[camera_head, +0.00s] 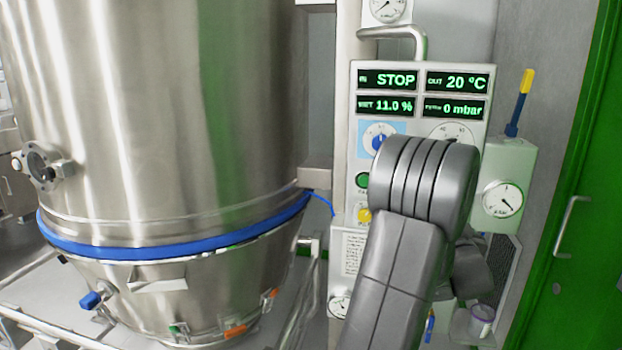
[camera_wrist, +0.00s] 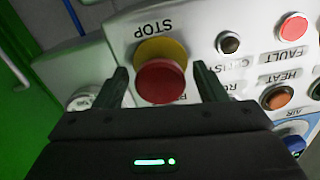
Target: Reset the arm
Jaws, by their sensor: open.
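My gripper (camera_wrist: 160,88) is open in the wrist view, its two dark fingers apart on either side of a red mushroom stop button (camera_wrist: 161,80) with a yellow collar (camera_wrist: 160,50). I cannot tell whether the fingers touch the button. In the head view my grey arm reaches up in front of the control panel (camera_head: 356,120) and hides part of it. My gripper is hidden there behind the arm.
A large steel vessel (camera_head: 160,130) with a blue band (camera_head: 150,250) fills the left. The panel displays (camera_head: 388,80) read STOP, 20 °C, 11.0 % and 0 mbar. A gauge box (camera_head: 502,197) and green door (camera_head: 575,260) stand right. A red FAULT button (camera_wrist: 292,27) is beside the fingers.

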